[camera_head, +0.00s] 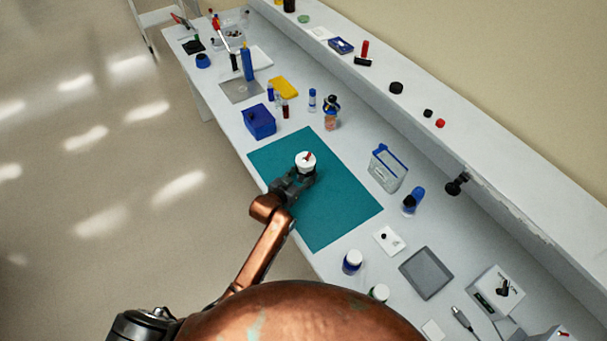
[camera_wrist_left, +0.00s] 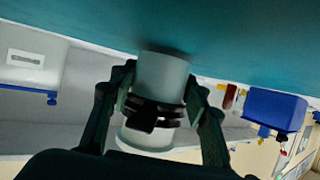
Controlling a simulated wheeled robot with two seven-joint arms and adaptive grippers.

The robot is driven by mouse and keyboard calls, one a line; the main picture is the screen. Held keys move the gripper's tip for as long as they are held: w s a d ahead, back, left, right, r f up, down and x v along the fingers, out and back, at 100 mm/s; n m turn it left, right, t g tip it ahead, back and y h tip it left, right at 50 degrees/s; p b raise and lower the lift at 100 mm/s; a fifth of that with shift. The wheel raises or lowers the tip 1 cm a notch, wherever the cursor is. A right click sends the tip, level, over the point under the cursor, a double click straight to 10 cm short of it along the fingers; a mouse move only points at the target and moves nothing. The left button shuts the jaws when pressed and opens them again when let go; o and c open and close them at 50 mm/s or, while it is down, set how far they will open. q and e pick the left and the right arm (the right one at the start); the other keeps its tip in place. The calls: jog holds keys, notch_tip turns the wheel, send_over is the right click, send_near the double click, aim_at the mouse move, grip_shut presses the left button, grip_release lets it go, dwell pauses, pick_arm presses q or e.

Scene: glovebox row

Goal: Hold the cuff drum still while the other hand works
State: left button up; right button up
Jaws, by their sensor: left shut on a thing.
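The cuff drum (camera_head: 306,160) is a small white cylinder with a red mark on its top, standing on the teal mat (camera_head: 345,205) in the head view. My left gripper (camera_head: 303,173) reaches it from the near side and is shut on it. In the left wrist view the pale drum (camera_wrist_left: 161,72) sits between the two fingers, with a black band around it. That view is upside down, and the mat (camera_wrist_left: 230,35) lies at the top against the drum's end. My right gripper is in neither view.
The mat around the drum is clear.

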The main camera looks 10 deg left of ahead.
pick_arm(q)
jog(key=shift+w+d+f, duration=0.3)
jog(key=shift+w+d, duration=0.05)
dwell(0.4)
jog(key=shift+f, duration=0.1)
dwell(0.4)
dwell(1.2)
jog(key=o, duration=1.6)
